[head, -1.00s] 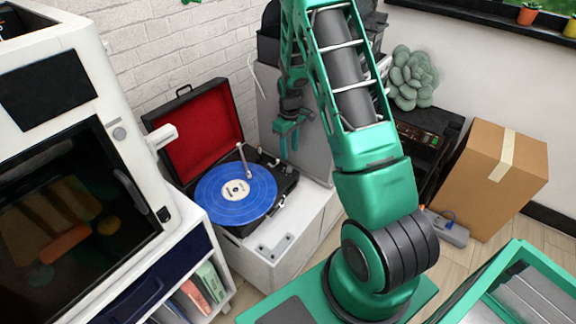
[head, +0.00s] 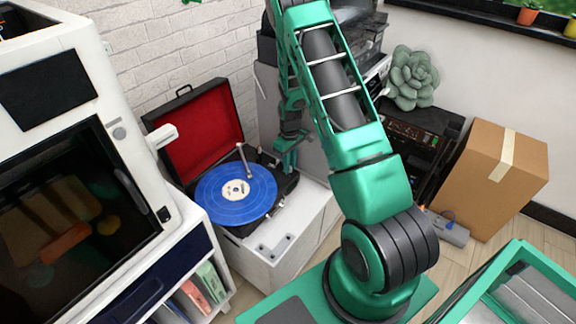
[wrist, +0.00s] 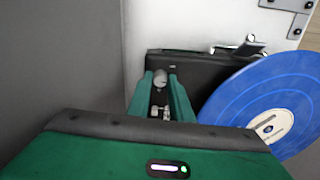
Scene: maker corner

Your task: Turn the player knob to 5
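The record player (head: 252,226) has a black body, an open red-lined lid and a blue record (head: 236,194). My gripper (head: 287,158) is low over its back right corner in the head view and hides the controls there. In the wrist view my gripper (wrist: 161,82) points down at the black deck (wrist: 205,75). Its two green fingers are apart, with a round grey knob (wrist: 160,76) in line with the gap between their tips. I cannot tell whether the fingers touch the knob. No scale numbers are readable.
The tonearm (head: 244,160) reaches over the record, left of my gripper. The player stands on a white cabinet (head: 310,226). A grey panel (wrist: 55,65) lies close to the left in the wrist view. A white machine (head: 130,130) stands at left.

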